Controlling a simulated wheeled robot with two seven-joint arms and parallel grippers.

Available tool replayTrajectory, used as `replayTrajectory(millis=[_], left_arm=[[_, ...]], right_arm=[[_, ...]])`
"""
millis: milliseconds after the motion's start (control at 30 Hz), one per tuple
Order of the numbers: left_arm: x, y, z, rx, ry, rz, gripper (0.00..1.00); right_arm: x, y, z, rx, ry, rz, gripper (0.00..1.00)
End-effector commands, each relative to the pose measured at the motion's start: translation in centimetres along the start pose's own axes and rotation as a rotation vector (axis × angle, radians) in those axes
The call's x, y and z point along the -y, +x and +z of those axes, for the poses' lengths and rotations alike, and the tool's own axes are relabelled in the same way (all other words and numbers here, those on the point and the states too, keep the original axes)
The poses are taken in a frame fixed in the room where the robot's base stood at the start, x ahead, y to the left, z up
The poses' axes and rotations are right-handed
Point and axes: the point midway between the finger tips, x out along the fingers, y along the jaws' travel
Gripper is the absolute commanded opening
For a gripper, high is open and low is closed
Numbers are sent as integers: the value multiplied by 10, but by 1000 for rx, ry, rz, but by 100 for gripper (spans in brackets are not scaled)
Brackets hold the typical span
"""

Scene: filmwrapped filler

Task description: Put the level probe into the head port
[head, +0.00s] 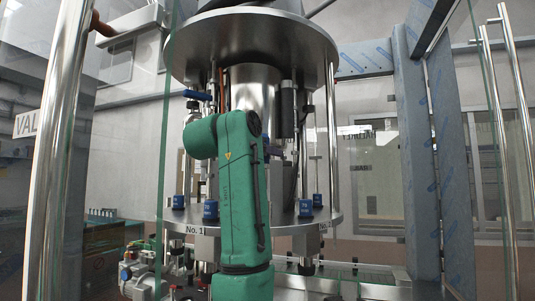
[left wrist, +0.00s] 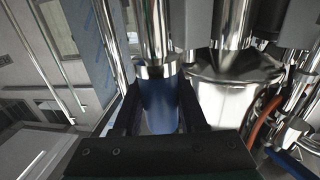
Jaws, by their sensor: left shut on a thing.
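In the left wrist view the two dark fingers of my left gripper (left wrist: 159,112) are shut on a blue cylinder with a chrome collar, which looks like the level probe (left wrist: 157,98). A chrome column (left wrist: 154,35) shows in line with it; I cannot tell whether the two touch. In the head view my green left arm (head: 240,195) reaches up in front of the machine and hides its fingers and the probe. The round metal head plate (head: 255,38) is above; I cannot make out the head port. My right gripper is not in view.
A polished steel vessel (head: 255,88) hangs close behind my arm and shows beside the gripper in the left wrist view (left wrist: 232,95). Blue caps (head: 305,208) stand on the lower round plate (head: 318,218). A steel upright (head: 418,150) and glass edges flank the machine.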

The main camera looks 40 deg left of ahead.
Motion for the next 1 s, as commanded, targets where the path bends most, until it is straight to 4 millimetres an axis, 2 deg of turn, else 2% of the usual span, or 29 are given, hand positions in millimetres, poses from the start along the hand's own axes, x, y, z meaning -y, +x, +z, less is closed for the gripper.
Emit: replayTrajectory(millis=[467, 1000], left_arm=[[0, 1, 0, -1, 0, 1, 0], [0, 1, 14, -1, 0, 1, 0]], right_arm=[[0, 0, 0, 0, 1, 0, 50], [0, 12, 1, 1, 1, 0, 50]])
